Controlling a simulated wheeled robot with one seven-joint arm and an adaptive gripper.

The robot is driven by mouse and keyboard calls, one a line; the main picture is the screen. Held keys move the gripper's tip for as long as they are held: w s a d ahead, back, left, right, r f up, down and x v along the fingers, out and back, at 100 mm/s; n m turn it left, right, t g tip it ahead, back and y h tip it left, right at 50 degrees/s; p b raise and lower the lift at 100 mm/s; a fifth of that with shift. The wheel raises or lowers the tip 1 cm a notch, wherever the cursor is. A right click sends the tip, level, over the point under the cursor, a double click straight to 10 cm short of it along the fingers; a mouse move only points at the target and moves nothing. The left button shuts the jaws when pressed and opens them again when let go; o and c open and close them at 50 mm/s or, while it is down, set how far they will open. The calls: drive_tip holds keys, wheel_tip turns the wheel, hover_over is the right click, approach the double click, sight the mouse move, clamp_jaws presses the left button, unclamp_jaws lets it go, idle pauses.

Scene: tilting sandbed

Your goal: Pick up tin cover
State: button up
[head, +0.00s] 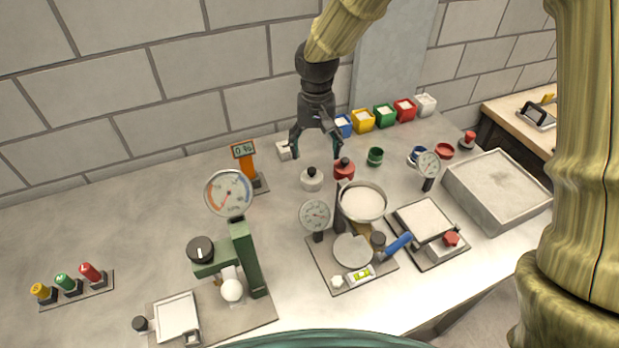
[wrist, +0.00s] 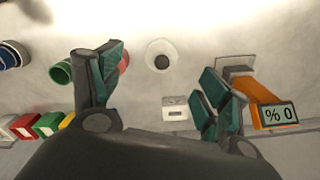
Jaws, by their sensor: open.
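Two round lids with black knobs, either of which could be the tin cover, lie on the bench: a white one (head: 311,181) and a red one (head: 344,169). My gripper (head: 316,152) is open and empty above the bench, behind the white lid in the head view. In the wrist view, the white lid (wrist: 161,56) shows in the gap between the fingers of my gripper (wrist: 160,77), apart from both. The red lid (wrist: 124,63) is mostly hidden behind the left finger there.
A green cup (head: 375,156) and a small white box (head: 284,150) flank the lids. The orange display (head: 245,160) stands left. Coloured bins (head: 384,115) line the back. A sieve and gauge stand (head: 362,201) is in front.

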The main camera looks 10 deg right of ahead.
sight(312, 170)
drive_tip(key=shift+w+d+f, duration=0.1)
drive_tip(key=shift+w+f, duration=0.35)
drive_tip(key=shift+f, duration=0.3)
drive_tip(key=shift+s+f, duration=0.1)
drive_tip(key=shift+f, duration=0.2)
wheel_tip(312, 170, down, 4)
drive_tip(key=shift+r+p, duration=0.1)
drive_tip(key=shift+p, duration=0.5)
drive_tip(key=shift+f, duration=0.3)
drive_tip(key=shift+w+a+f+p, duration=0.2)
drive_tip(key=shift+f+p, duration=0.3)
drive_tip(key=shift+f, duration=0.2)
drive_tip(key=shift+w+a+f+p, duration=0.2)
drive_tip(key=shift+f+p, duration=0.3)
drive_tip(key=shift+f, duration=1.35)
drive_tip(key=c, duration=1)
